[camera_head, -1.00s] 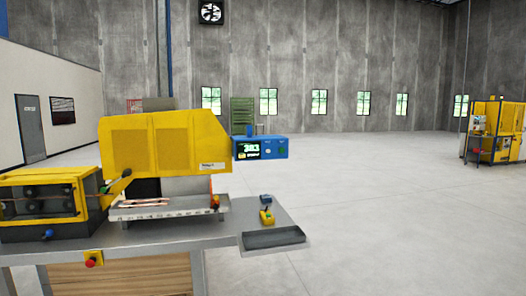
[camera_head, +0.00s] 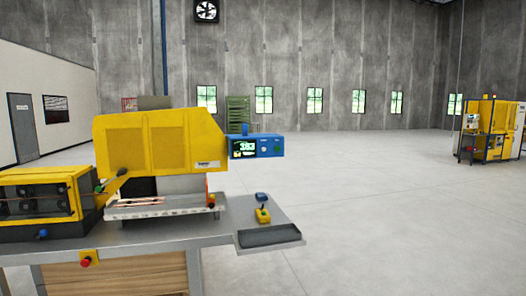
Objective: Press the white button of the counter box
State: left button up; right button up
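The blue counter box (camera_head: 270,147) is mounted at the right end of the yellow machine, above the workbench. Its front has a lit dark display (camera_head: 243,149) on the left and small round buttons to the right of it. One pale button (camera_head: 264,150) shows beside the display, and a greener one sits farther right. Neither of my grippers is in view.
The yellow machine (camera_head: 155,143) stands on a grey workbench (camera_head: 190,236). Copper tubes (camera_head: 138,202) lie in its tray. A small yellow control box (camera_head: 263,215) and a dark tray (camera_head: 268,237) are at the bench's right end. Open floor (camera_head: 400,220) lies to the right.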

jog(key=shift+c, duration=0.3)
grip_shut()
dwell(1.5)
